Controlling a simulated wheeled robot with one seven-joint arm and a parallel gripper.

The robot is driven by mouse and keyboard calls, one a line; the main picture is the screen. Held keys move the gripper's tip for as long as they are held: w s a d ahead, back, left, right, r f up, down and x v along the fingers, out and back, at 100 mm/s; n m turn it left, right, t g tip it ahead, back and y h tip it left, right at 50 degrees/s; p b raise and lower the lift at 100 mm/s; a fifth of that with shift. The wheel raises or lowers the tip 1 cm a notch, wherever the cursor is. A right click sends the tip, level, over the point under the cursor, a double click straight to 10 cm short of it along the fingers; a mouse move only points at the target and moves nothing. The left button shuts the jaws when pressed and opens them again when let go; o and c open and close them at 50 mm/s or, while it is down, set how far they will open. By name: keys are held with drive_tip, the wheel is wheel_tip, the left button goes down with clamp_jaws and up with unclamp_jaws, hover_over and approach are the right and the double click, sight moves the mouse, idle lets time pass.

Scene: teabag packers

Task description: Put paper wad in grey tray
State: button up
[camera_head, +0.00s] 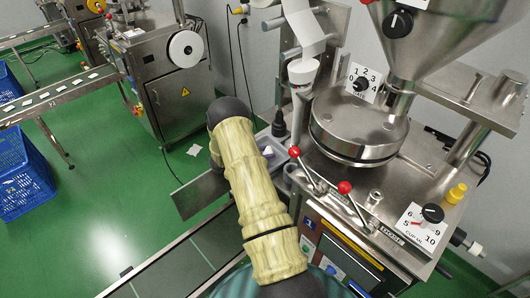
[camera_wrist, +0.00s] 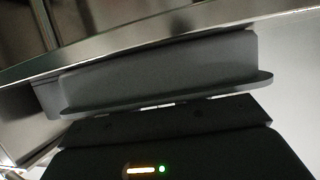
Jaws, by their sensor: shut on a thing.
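In the wrist view, the dark body of my gripper (camera_wrist: 165,122) fills the bottom, with small lights on it. A wide grey block with a flange (camera_wrist: 165,80) lies right in front of it; I cannot tell whether it is a finger part or a tray. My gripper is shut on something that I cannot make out. Thin white slivers show between the block and the dark body. No paper wad can be clearly made out. In the head view my own arm hides the gripper.
A steel filling machine (camera_head: 360,125) with red-knobbed levers (camera_head: 345,188) stands close on the right. A metal plate (camera_head: 200,195) and conveyor (camera_head: 175,265) lie by my arm. Blue crates (camera_head: 25,185) stand far left.

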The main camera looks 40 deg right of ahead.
drive_tip(key=shift+f, duration=0.2)
drive_tip(key=shift+f+b, duration=0.35)
drive_tip(key=shift+f, duration=0.05)
drive_tip(key=shift+s+a+f, duration=0.1)
